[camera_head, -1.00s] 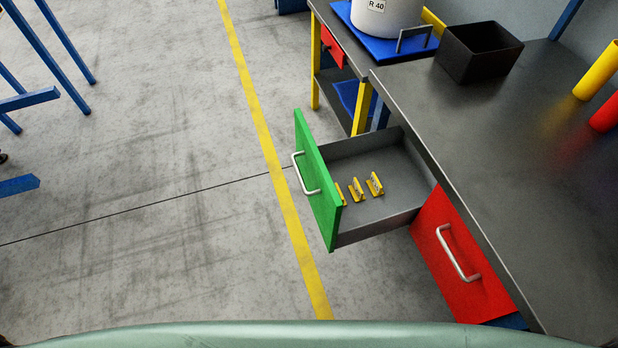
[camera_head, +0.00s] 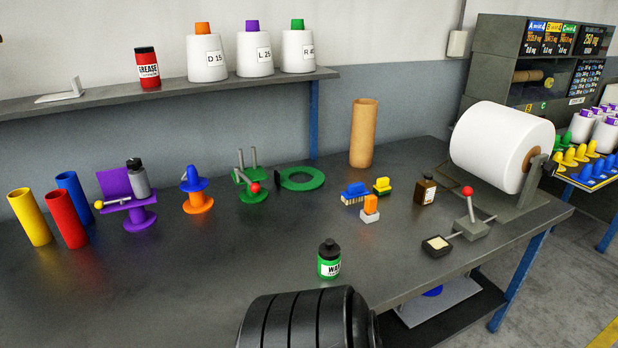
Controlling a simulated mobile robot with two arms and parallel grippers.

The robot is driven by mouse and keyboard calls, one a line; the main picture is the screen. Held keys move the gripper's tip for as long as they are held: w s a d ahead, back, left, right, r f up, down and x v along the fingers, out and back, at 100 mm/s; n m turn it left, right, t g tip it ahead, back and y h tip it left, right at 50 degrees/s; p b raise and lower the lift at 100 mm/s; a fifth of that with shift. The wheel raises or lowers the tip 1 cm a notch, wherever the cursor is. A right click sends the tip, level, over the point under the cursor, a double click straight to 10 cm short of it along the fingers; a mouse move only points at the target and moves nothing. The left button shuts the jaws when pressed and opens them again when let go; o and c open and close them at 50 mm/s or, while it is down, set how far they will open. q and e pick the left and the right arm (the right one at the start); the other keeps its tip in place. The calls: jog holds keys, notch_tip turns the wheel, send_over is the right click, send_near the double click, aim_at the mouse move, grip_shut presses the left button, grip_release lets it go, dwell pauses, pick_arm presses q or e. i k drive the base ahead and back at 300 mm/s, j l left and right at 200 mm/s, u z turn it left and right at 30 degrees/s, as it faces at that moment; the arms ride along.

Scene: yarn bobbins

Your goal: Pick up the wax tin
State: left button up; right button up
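The wax tin (camera_head: 329,260) is a small green container with a black cap and a white label reading WAX. It stands upright near the front edge of the dark workbench (camera_head: 220,270), in the lower middle of the head view. Neither of my grippers is in view. A black ribbed rounded shape (camera_head: 300,322) fills the bottom edge just in front of the tin; I cannot tell for sure whether it is part of me.
Behind the tin are small brushes (camera_head: 354,193), a brown bottle (camera_head: 425,190) and a cardboard tube (camera_head: 363,132). A red-knobbed device (camera_head: 468,228) and a big white roll (camera_head: 500,145) stand right. Coloured tubes (camera_head: 66,220) stand left. Bench around the tin is clear.

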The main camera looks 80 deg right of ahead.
aim_at(326, 269)
jog(key=z, duration=2.8)
